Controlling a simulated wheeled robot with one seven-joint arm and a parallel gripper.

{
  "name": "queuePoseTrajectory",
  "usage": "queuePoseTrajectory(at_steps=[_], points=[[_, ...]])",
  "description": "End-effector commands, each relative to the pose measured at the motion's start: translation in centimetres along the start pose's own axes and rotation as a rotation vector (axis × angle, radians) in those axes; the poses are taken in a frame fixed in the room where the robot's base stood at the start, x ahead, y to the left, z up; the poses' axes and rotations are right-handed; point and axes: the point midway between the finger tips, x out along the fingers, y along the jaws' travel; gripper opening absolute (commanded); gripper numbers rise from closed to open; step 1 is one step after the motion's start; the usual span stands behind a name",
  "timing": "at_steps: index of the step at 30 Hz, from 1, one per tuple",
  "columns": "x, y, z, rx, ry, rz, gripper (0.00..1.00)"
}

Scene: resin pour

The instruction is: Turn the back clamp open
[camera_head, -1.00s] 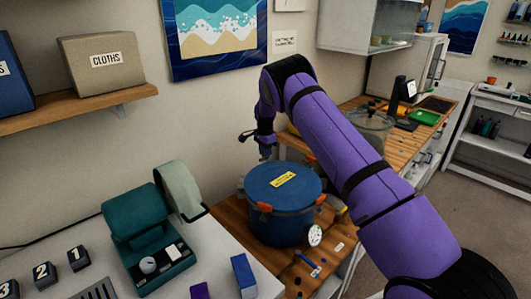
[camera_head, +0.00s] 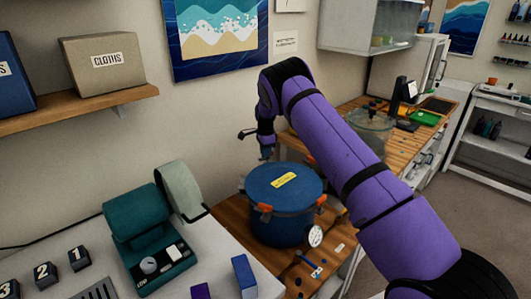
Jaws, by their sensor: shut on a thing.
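A blue pressure pot (camera_head: 284,218) with a blue lid (camera_head: 284,186) and a yellow label stands on the wooden bench. Orange clamps show on its rim at the front left (camera_head: 265,208) and at the right (camera_head: 321,200). My gripper (camera_head: 266,154) points down at the back left edge of the lid, below my purple arm. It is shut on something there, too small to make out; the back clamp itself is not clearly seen. A round white gauge (camera_head: 315,236) is on the pot's front.
A teal machine (camera_head: 150,235) stands left of the pot on a white surface. A blue box (camera_head: 244,276) is in front of it. A glass vessel (camera_head: 370,130) stands on the bench behind my arm.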

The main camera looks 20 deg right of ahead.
Motion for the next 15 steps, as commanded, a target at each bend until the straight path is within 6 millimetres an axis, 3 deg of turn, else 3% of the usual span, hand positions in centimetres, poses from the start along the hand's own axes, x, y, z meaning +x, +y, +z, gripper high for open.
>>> queuePoseTrajectory(at_steps=[1, 2, 5, 15], points=[[-0.1, -0.08, 0.01, 0.001, 0.0, -0.003, 0.0], [-0.11, -0.08, 0.02, 0.001, 0.0, -0.003, 0.17], [-0.09, -0.06, 0.01, 0.001, 0.0, -0.002, 0.38], [-0.43, -0.05, 0.01, 0.0, 0.0, -0.002, 0.38]])
